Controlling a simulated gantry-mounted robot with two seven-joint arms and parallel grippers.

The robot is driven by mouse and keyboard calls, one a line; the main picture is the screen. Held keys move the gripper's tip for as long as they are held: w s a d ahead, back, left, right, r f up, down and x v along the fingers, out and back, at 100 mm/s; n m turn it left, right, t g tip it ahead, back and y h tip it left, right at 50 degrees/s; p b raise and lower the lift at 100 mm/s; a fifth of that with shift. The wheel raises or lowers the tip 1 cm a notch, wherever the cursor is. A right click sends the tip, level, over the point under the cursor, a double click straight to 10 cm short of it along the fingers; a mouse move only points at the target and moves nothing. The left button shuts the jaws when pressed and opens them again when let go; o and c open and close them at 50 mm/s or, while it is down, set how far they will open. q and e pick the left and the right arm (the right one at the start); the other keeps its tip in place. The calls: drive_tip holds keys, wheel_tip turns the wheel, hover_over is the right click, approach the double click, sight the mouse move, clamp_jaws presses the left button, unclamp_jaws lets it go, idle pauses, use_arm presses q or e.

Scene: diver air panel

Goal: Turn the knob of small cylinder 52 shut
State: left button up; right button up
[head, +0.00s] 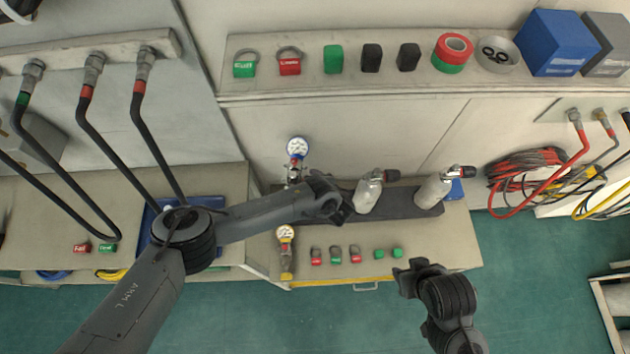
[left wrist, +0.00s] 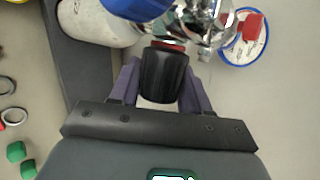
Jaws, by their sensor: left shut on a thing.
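In the left wrist view, my left gripper (left wrist: 162,88) is shut on a black knob (left wrist: 165,72) with a red ring at its base. The knob sits on a chrome valve (left wrist: 205,22) beside a pale small cylinder (left wrist: 92,24), whose number I cannot read. In the head view, my left gripper (head: 338,203) hides the knob and most of that cylinder. Two other pale cylinders, one nearer (head: 368,192) and one farther right (head: 432,192), stand on the dark mat with black and red knobs. My right gripper (head: 404,276) is away from the cylinders, over the front right; its jaw opening is unclear.
A blue-rimmed gauge (head: 297,148) rises behind my left gripper. A yellow gauge (head: 286,236) stands at the bench front, left of several red and green tags (head: 335,254). The shelf (head: 270,90) above holds tags, tape and boxes. Black hoses (head: 110,150) hang at left.

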use_arm(q)
drive_tip(key=o, duration=1)
drive_tip(key=shift+w+d+r, duration=0.1)
drive_tip(key=shift+d+r, duration=0.05)
drive_tip(key=p+v, duration=0.2)
drive_tip(key=v, duration=0.8)
drive_tip(key=shift+s+r, duration=0.2)
drive_tip(key=shift+s, duration=0.15)
drive_tip(key=shift+f, duration=0.1)
